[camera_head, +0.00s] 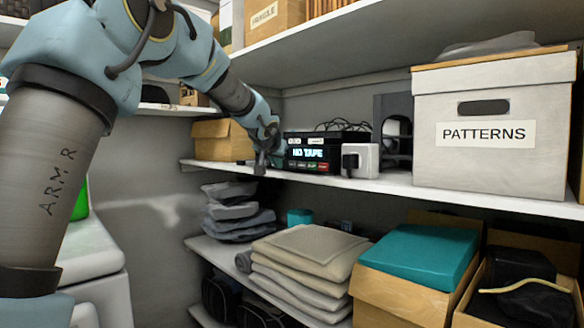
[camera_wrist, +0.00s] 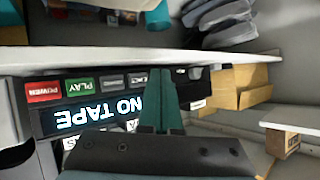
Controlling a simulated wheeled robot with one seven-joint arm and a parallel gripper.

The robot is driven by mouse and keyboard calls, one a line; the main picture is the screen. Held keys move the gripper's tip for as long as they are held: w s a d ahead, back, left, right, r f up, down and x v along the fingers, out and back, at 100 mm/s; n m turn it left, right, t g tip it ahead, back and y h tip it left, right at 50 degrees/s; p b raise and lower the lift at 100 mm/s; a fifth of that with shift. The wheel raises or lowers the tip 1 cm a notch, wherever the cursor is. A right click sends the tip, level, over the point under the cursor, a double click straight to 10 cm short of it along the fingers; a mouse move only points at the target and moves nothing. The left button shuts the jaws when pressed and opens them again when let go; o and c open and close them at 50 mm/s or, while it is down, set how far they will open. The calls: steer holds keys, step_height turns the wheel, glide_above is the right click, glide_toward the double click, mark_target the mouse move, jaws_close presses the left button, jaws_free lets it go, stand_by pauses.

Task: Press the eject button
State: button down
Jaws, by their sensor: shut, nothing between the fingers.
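A black tape deck (camera_head: 307,141) stands on the middle shelf, its lit display (camera_head: 306,154) reading NO TAPE. In the upside-down wrist view, its front (camera_wrist: 60,104) has a red POWER button (camera_wrist: 43,92), a green PLAY button (camera_wrist: 80,86) and two dark buttons. The outermost dark button (camera_wrist: 137,78), at the end away from POWER, has a small label, hard to read and partly cut by my fingers. My gripper (camera_head: 262,170) is shut and empty at the deck's left front. In the wrist view, my fingertips (camera_wrist: 165,74) overlap that end of the button row; contact cannot be told.
A cardboard box (camera_head: 222,140) is to the left on the shelf. A PATTERNS box (camera_head: 490,120) stands at right. The shelf edge (camera_head: 400,186) runs just below the deck, and folded cloths (camera_head: 310,250) lie underneath.

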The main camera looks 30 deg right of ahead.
steer(key=shift+s+a, duration=0.2)
steer(key=shift+a, duration=0.4)
steer(key=shift+s+a, duration=0.15)
steer(key=shift+a, duration=0.4)
steer(key=s+a+f+n+g+y+p, duration=0.15)
steer(key=a+f, duration=0.25)
steer(key=a, duration=0.4)
steer(key=s+a+f+n+g+y+p, duration=0.1)
steer(key=a+f+y+p, duration=0.15)
steer(key=a, duration=0.55)
steer(key=s+a+f+n+g+y+p, duration=0.15)
steer(key=a+f, duration=0.25)
steer(key=a, duration=0.4)
steer(key=s+a+f+n+g+p, duration=0.2)
steer(key=s+a+f, duration=0.1)
steer(key=s+a, duration=0.6)
steer(key=s+a+f+n+g+y+p, duration=0.1)
steer(key=s+a+f+n+g+p, duration=0.1)
steer(key=s+a, duration=0.6)
step_height(320, 180, down, 2)
steer(key=s+p, duration=0.1)
steer(key=s, duration=0.2)
steer(key=shift+a+f+n, duration=0.15)
steer(key=shift+a+n, duration=0.15)
steer(key=shift+a, duration=0.1)
